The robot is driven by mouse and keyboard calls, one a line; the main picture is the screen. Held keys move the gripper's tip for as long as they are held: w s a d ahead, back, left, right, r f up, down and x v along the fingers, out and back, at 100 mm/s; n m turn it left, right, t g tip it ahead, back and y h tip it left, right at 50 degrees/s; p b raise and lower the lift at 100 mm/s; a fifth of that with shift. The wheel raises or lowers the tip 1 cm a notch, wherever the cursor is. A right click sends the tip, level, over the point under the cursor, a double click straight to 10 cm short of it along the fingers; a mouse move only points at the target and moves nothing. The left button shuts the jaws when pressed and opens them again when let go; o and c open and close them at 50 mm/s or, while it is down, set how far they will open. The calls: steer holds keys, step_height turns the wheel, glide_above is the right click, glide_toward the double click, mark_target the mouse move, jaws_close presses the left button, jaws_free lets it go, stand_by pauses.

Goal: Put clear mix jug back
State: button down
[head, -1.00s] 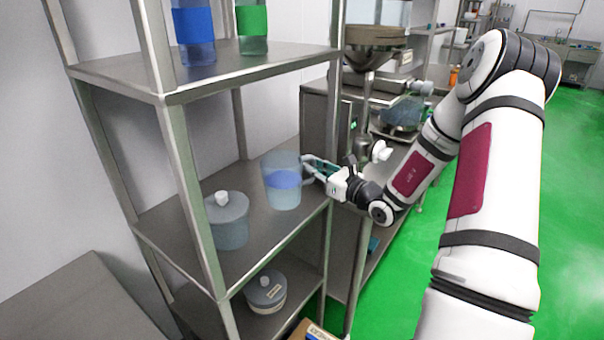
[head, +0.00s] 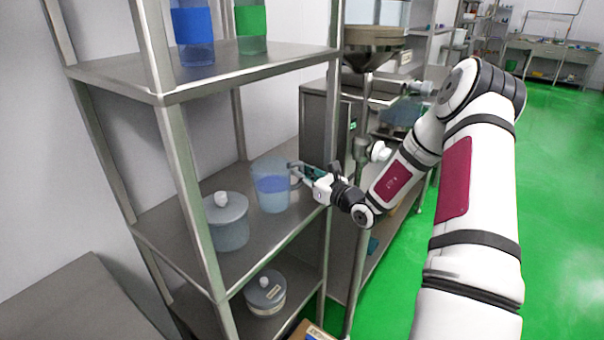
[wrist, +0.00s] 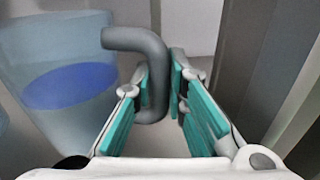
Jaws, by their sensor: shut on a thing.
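The clear mix jug (head: 270,188) is a see-through jug with a blue patch inside. It is upright at the middle shelf (head: 285,232) of the steel rack, right of a lidded pot. I cannot tell whether its base touches the shelf. My gripper (head: 297,169) is at the jug's right side, shut on its handle. In the wrist view, the grey handle (wrist: 150,62) passes between the teal fingers of my gripper (wrist: 160,85), and the jug body (wrist: 65,85) is at the left, partly cut off by the frame.
The lidded pot (head: 228,222) stands left of the jug on the same shelf. Another lidded pot (head: 265,292) is on the shelf below. Blue (head: 193,35) and green (head: 251,25) containers stand on the upper shelf. A rack post (head: 331,130) is close to my gripper.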

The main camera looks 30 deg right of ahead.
steer(key=c, duration=1.6)
jaws_free()
steer(key=shift+f, duration=0.15)
